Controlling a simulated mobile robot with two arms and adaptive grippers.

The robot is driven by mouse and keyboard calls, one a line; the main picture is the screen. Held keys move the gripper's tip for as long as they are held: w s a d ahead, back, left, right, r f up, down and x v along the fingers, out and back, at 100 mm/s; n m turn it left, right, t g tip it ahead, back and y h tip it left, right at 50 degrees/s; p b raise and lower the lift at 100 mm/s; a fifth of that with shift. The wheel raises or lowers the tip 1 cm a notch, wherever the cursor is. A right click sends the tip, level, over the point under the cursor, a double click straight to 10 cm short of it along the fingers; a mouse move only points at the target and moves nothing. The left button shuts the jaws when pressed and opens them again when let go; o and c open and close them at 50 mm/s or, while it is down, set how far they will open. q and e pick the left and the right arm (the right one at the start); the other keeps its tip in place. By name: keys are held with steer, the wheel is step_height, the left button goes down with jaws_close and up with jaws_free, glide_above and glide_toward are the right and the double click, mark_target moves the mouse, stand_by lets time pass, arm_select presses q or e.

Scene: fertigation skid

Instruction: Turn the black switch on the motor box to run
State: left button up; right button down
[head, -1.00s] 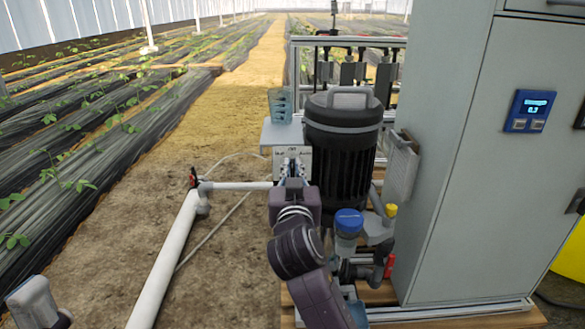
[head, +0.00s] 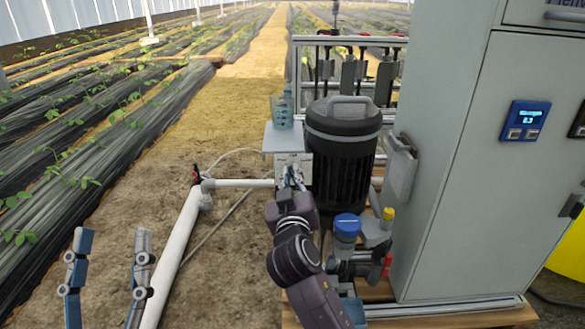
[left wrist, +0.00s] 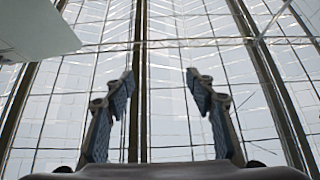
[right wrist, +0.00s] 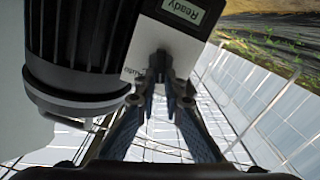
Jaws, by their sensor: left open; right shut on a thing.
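The motor box (head: 288,139) is a pale grey box beside the black motor. My right gripper (head: 291,177) is at the front of this box. In the right wrist view its fingertips (right wrist: 163,90) are closed together against the lower part of the face, on the switch. The fingers mostly hide the black switch, so its setting cannot be read. My left gripper (head: 110,235) is open and empty at the lower left, fingers upward.
The ribbed black motor (head: 340,165) stands close right of the box. A clear blue-tinted cup (head: 281,112) sits on the box. A grey cabinet (head: 455,190) fills the right. White pipe (head: 178,250) runs along the left, near my left gripper.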

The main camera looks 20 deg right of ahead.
steer(key=shift+a+r+n+p, duration=0.1)
steer(key=shift+n+p, duration=0.4)
arm_select(q)
steer(key=w+f+g+y+p, duration=0.1)
steer(key=w+f+g, duration=0.15)
steer(key=f, duration=0.35)
steer(key=w+f+g+y+p, duration=0.1)
steer(key=w+f+g, duration=0.1)
steer(key=f+g, duration=0.35)
arm_select(e)
steer(key=shift+a+n, duration=0.1)
steer(key=shift+n, duration=0.7)
steer(key=n, duration=0.1)
steer(key=n+p, duration=0.1)
steer(key=shift+w+a+f+n+p, duration=0.1)
steer(key=shift+f+n+p, duration=0.15)
steer(key=shift+n+p, duration=0.05)
arm_select(q)
steer(key=s+a+f+g+y, duration=0.1)
steer(key=s+f+g, duration=0.1)
steer(key=f, duration=0.5)
steer(key=s+a+f+g+y, duration=0.1)
steer(key=s+a+f+g, duration=0.1)
steer(key=f, duration=0.4)
steer(key=shift+s+a+f+n+g, duration=0.15)
steer(key=shift+s+f+n+g, duration=0.25)
steer(key=shift+g, duration=0.4)
